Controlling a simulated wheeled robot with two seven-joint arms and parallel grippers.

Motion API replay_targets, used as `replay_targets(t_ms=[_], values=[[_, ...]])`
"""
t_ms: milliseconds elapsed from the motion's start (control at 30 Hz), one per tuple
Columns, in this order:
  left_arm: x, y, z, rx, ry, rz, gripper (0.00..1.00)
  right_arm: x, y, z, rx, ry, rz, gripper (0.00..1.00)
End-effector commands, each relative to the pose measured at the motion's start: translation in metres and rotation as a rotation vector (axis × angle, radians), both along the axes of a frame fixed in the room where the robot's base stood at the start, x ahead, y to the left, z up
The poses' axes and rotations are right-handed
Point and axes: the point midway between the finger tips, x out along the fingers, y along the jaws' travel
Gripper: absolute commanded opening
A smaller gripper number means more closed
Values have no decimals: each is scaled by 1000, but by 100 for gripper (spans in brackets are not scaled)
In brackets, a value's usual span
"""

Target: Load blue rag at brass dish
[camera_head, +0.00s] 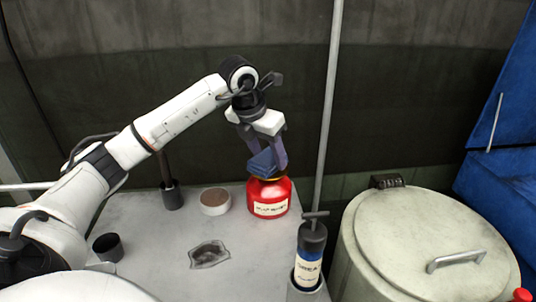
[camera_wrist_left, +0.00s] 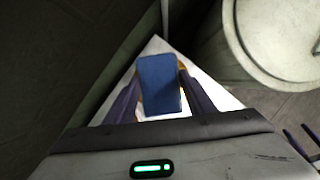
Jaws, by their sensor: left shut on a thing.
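The blue rag (camera_head: 263,162) is a folded pad between the fingers of my left gripper (camera_head: 266,155), which is shut on it. The rag also shows in the left wrist view (camera_wrist_left: 159,84), between the two finger pads. It is right above the red can (camera_head: 271,204) with a pale label. The brass dish (camera_head: 270,179) is a thin yellowish strip at the can's top, mostly hidden by the rag. I cannot tell whether the rag touches it.
A pale pole (camera_head: 328,110) rises behind the can. A big lidded drum (camera_head: 425,245) stands right.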

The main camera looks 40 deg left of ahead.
Motion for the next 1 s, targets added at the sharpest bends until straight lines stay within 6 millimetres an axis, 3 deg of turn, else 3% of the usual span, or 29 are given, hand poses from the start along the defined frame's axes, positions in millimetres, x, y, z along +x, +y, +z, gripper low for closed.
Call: replay_targets(t_ms=[1000], values=[[0,0,-14,0,2,0,31,2,0,-6,1,-7,-2,72]])
